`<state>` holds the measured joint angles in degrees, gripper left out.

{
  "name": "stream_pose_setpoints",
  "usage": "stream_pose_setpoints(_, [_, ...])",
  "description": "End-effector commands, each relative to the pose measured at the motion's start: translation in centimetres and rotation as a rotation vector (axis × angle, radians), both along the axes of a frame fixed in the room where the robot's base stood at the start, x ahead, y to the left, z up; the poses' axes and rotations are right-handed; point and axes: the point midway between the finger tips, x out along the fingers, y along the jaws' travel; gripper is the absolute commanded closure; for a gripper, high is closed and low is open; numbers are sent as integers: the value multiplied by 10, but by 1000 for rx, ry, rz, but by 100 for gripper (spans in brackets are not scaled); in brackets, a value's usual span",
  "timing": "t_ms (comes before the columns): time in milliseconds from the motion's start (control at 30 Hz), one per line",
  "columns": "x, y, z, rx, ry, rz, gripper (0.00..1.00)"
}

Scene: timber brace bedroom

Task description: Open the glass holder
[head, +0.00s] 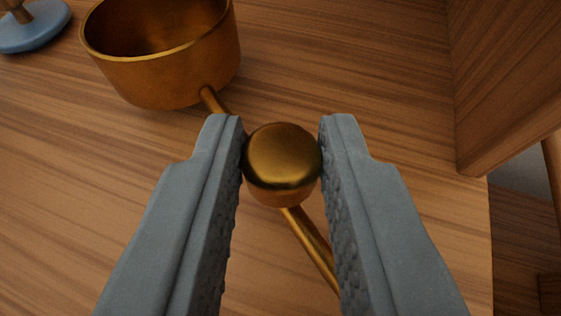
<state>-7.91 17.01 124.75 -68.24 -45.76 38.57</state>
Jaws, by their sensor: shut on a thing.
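The glass holder is brass, with an open round cup (165,60) at the upper left. A thin brass rod (310,245) runs from the cup toward the lower right, passing under a round brass knob (282,158). My gripper (281,145) is shut on the knob, with one grey textured finger touching each side. The cup looks empty from here, though its bottom is in shadow. The rod's lower end is hidden behind my right finger.
A wooden surface (70,200) lies behind the holder. A wooden upright panel (508,80) stands close on the right, with a dark gap below it. A blue round base with a wooden stem (35,30) is at the upper left corner.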

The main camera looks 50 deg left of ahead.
Motion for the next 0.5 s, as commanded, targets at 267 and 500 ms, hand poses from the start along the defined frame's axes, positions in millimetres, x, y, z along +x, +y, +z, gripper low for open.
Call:
stream_pose_setpoints(267, [-16,-6,0,0,-1,243,100])
stream_pose_setpoints(500, [-32,-13,-1,0,0,471,100])
